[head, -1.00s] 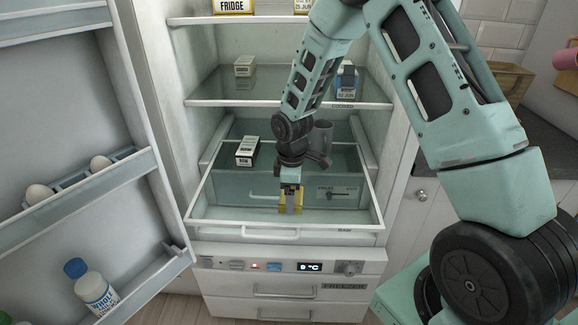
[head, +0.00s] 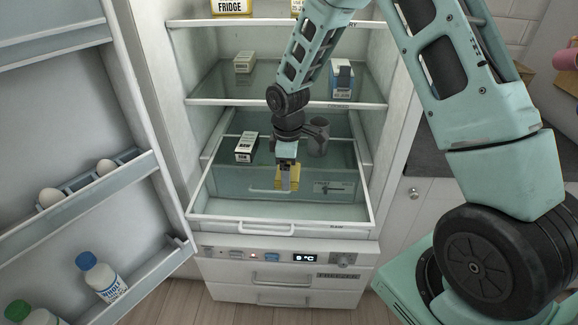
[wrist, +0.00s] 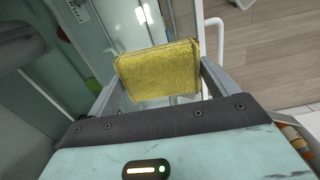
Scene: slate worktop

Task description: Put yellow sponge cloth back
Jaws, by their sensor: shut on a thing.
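The yellow sponge cloth (head: 287,184) is held between the fingers of my gripper (head: 287,172), over the open bottom drawer of the fridge. In the wrist view the yellow sponge cloth (wrist: 158,70) is a flat, rough-textured block, gripped between the two grey fingers of my gripper (wrist: 157,82). The head view does not clearly show whether its lower edge touches the drawer floor.
The pulled-out drawer (head: 275,228) has a white front rim. A black-and-white carton (head: 246,147) stands at its left. Another carton (head: 341,80) is on the shelf above. The open fridge door (head: 80,190) at left holds eggs and bottles.

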